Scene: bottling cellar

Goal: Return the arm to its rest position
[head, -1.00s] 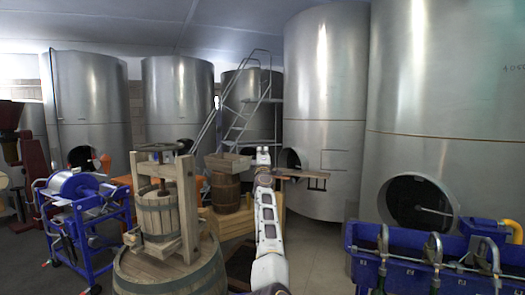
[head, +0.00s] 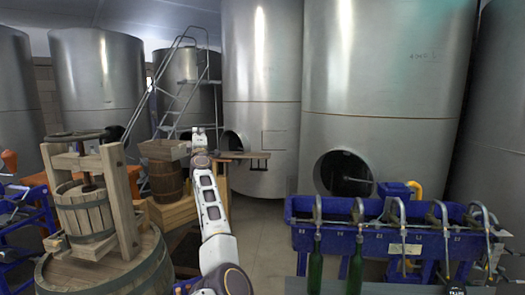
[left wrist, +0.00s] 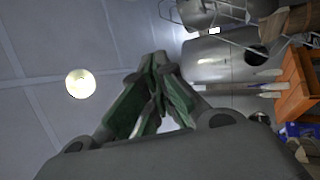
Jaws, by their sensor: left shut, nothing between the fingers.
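My left arm reaches up and forward in the middle of the head view, with the left gripper (head: 198,131) at its far end, small and pointing up. In the left wrist view the gripper's two green-padded fingers (left wrist: 157,62) meet at the tips. The gripper is shut and empty. It touches nothing that I can see. The ceiling with a round lamp (left wrist: 81,83) lies behind the fingers in the wrist view. My right gripper does not show in either view.
A wooden press (head: 88,205) stands on a barrel (head: 120,275) at the left. A blue bottle filler (head: 405,240) with green bottles (head: 315,270) stands at the right. Steel tanks (head: 262,80) and a metal ladder (head: 178,90) are behind. Some floor (head: 262,235) is clear between press and filler.

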